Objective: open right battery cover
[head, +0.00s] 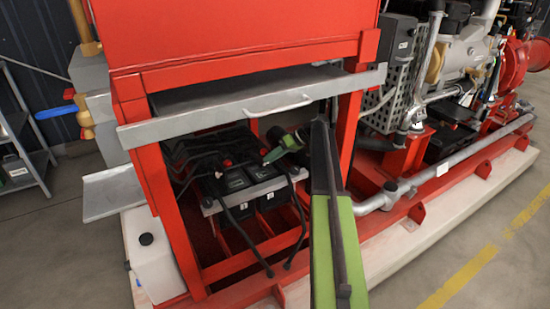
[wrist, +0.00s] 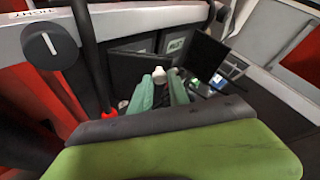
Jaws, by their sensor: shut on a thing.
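Black batteries with small white labels (head: 240,207) sit low inside the red frame in the head view. My gripper (head: 270,157) reaches left over them from the green arm. In the wrist view its two pale green fingers (wrist: 160,80) are closed around a small whitish piece (wrist: 158,73) at their tips. Whether that piece belongs to the right battery cover I cannot tell. A thin dark flap (wrist: 206,60) stands tilted just right of the fingers, and another dark panel lies to their left. The arm and gripper hide part of the right battery.
A grey panel with a handle (head: 278,106) spans the frame above the batteries. Black cables (head: 300,220) hang in front. The red right post (head: 350,130) is close to my arm. A grey bar with a black rotary knob (wrist: 50,45) is near my wrist. Floor at right is free.

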